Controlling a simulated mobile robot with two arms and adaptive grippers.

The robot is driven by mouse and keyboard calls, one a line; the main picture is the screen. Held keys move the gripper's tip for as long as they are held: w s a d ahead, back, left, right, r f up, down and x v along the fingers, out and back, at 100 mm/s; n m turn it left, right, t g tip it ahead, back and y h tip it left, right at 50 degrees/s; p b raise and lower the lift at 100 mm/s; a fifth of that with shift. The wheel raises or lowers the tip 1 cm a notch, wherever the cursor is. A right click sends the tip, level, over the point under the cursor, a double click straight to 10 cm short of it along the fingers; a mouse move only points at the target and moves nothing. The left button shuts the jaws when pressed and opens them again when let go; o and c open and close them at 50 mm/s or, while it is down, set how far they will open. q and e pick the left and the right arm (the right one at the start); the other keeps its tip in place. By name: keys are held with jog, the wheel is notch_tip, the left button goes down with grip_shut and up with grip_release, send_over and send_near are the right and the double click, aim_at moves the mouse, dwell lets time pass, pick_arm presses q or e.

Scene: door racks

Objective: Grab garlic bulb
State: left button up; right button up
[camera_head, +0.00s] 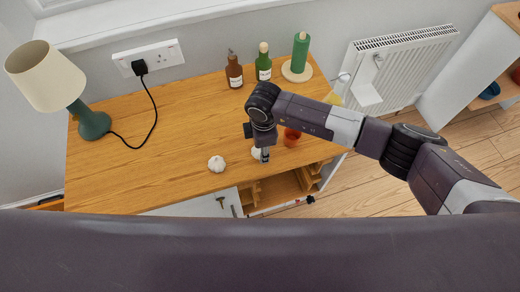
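A white garlic bulb (216,163) sits on the wooden counter near its front edge, left of my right gripper. My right arm comes in from the right and its gripper (264,154) points down over the counter's front part. A second small white thing (256,153) shows beside the fingers, partly hidden by them; it may be another bulb. I cannot tell whether the fingers touch it or how far they are open. My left gripper is not in view.
A brown bottle (234,70), a green bottle (263,62) and a green roll on a stand (299,55) stand at the back. A lamp (90,121) is at left.

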jog(key=shift+c, duration=0.9)
jog(key=shift+r, duration=0.1)
